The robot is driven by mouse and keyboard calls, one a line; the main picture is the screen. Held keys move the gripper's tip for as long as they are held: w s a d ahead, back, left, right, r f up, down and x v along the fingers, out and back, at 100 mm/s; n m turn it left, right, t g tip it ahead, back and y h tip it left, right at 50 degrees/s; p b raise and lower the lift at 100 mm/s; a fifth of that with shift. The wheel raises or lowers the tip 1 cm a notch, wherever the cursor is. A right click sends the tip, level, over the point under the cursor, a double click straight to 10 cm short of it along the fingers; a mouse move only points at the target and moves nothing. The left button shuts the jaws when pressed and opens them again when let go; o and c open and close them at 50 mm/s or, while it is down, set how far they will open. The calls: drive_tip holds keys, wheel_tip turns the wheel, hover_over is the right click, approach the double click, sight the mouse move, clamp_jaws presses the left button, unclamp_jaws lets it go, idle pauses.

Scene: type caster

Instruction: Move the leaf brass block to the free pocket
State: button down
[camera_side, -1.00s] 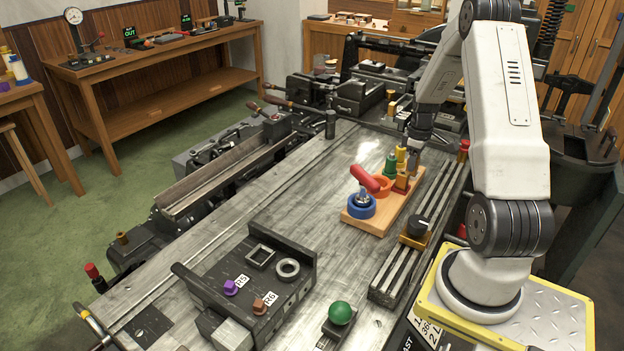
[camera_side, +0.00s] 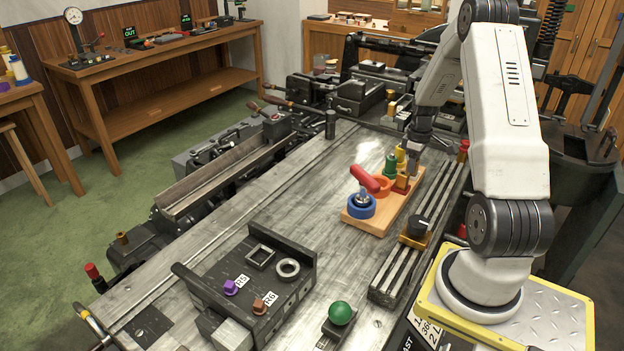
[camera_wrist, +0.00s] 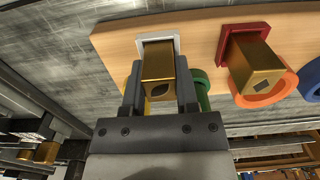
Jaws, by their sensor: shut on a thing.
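In the wrist view the leaf brass block (camera_wrist: 159,88), with a dark leaf mark on its end face, is between the fingers of my gripper (camera_wrist: 160,92). My gripper is shut on it. The block's far end lies at a white square frame (camera_wrist: 143,43) on the wooden board (camera_wrist: 112,38); how deep it sits cannot be told. To its right, a second brass block (camera_wrist: 255,68) with a square mark stands in a red square frame (camera_wrist: 228,40).
Close by are an orange ring (camera_side: 382,186), a green piece (camera_side: 390,166) and a blue ring (camera_side: 362,208) with a red-handled piece (camera_side: 366,179). A slotted rail (camera_side: 400,265) runs along the board's right. The grey table (camera_side: 290,190) left of the board is clear.

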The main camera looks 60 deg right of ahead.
drive_tip(key=shift+f, duration=0.1)
drive_tip(key=shift+c, duration=1.4)
unclamp_jaws()
drive_tip(key=shift+r, duration=3.95)
drive_tip(key=w+a+m+t, duration=0.1)
drive_tip(key=w+a, duration=0.4)
drive_tip(key=a, duration=0.3)
drive_tip(key=w+a+r+t, duration=0.1)
drive_tip(key=w+a, duration=0.3)
drive_tip(key=a, duration=0.3)
drive_tip(key=w+a+m+t, duration=0.1)
drive_tip(key=w+a, duration=0.4)
drive_tip(key=a, duration=0.3)
drive_tip(key=s+a+n, duration=0.1)
drive_tip(key=s+a, duration=0.4)
drive_tip(key=a, duration=0.3)
drive_tip(key=s+a+n, duration=0.1)
drive_tip(key=s+a, duration=0.4)
drive_tip(key=a, duration=0.4)
drive_tip(key=shift+f, duration=0.4)
